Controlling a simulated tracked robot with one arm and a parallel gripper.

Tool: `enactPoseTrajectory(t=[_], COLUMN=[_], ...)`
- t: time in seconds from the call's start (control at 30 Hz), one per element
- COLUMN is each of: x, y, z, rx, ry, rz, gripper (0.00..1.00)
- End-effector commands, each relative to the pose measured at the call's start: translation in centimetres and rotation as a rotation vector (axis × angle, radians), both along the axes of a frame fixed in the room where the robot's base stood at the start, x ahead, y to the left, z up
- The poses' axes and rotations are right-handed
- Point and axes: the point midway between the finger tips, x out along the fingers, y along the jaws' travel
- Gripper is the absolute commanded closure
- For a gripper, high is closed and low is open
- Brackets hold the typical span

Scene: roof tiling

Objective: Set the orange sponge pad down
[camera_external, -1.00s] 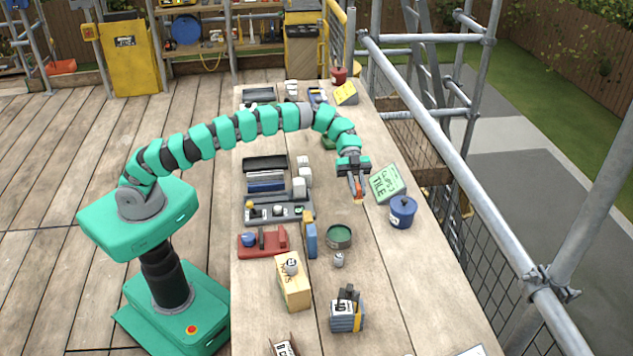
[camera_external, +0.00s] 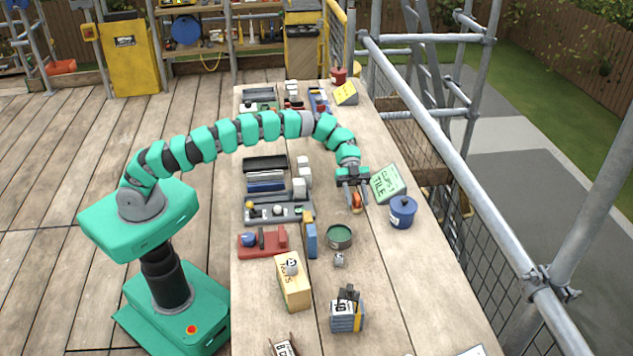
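The orange sponge pad (camera_external: 356,204) is a small orange-brown piece at the right side of the wooden table, left of the blue pot (camera_external: 402,212). My gripper (camera_external: 355,197) points down over it. Its two fingers are spread, one on each side of the pad, with a visible gap between them. The pad appears to rest on the table (camera_external: 385,270), though its underside is too small to make out.
A green tile sign (camera_external: 388,184) stands close right of my gripper. A round green tin (camera_external: 339,237) is nearer the camera. Grey trays (camera_external: 278,210) and a red holder (camera_external: 263,242) lie to the left. The table's right front is mostly clear.

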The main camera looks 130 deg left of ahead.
Motion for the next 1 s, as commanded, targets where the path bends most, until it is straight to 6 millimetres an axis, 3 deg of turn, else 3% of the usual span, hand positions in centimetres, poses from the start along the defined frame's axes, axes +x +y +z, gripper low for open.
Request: enactPoseTrajectory(t=[0.37, 0.7, 1.0], x=[-0.4, -4.5, -7.0], y=[0.6, 4.6, 7.1], z=[0.5, 2.6, 4.3], rx=[0.001, -0.001, 0.001], ry=[-0.001, 0.002, 0.000], rz=[0.001, 0.003, 0.001], gripper=[0.60, 0.60, 0.60])
